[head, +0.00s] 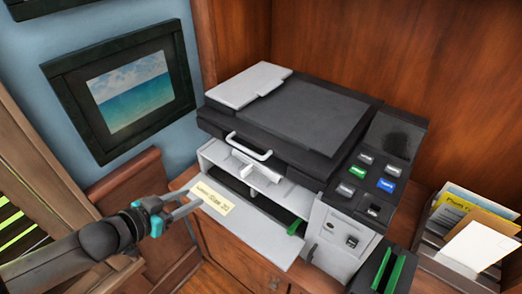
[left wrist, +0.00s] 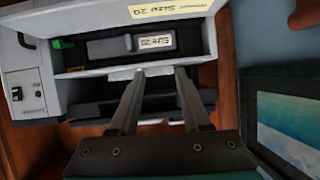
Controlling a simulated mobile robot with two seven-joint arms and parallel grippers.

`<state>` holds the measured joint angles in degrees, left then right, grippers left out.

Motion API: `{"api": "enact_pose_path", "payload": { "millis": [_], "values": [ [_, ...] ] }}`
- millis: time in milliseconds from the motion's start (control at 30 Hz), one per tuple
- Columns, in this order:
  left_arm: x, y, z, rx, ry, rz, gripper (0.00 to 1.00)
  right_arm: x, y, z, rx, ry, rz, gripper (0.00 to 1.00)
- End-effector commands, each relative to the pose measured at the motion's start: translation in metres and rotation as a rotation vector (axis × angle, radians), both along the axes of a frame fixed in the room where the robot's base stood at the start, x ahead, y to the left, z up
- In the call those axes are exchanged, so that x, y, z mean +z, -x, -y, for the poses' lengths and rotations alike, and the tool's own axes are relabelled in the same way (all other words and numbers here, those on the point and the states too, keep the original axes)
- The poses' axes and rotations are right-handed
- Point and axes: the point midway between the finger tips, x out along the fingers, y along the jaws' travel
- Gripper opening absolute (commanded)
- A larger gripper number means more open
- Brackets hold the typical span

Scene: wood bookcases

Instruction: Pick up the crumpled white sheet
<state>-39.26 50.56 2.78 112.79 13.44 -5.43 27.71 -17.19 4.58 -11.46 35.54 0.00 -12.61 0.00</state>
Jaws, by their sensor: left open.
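A small pale, crumpled-looking piece, which I take for the white sheet (head: 244,160), shows in the front slot of the printer (head: 290,125), under its handle. Its outline is hard to make out. My left gripper (head: 193,199) is open at the left edge of the printer's lowered front flap (head: 250,232), to the left of the sheet and apart from it. In the left wrist view, the open fingers (left wrist: 160,74) point toward the printer's front opening. A pale strip lies near the fingertips there; I cannot tell if it is the sheet. My right gripper is not in view.
A label (head: 214,199) reading "Size 20" lies on the flap. A framed sea picture (head: 128,92) hangs on the left wall, close to my left arm. A paper holder (head: 460,262) stands at the right. Wood panels enclose the printer.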

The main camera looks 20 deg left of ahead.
Motion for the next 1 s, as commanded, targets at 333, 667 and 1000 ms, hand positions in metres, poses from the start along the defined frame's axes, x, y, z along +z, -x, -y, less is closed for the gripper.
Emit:
{"api": "enact_pose_path", "payload": {
  "millis": [333,667,1000],
  "values": [
    [0.049,-0.009,0.040,-0.099,0.059,0.052,0.47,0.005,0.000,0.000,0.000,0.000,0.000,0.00],
    [0.036,-0.037,0.049,-0.097,0.058,0.053,0.47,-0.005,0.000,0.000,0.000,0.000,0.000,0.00],
    [0.023,-0.065,0.059,-0.097,0.057,0.051,0.47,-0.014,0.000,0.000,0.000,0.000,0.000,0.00]
  ]
}}
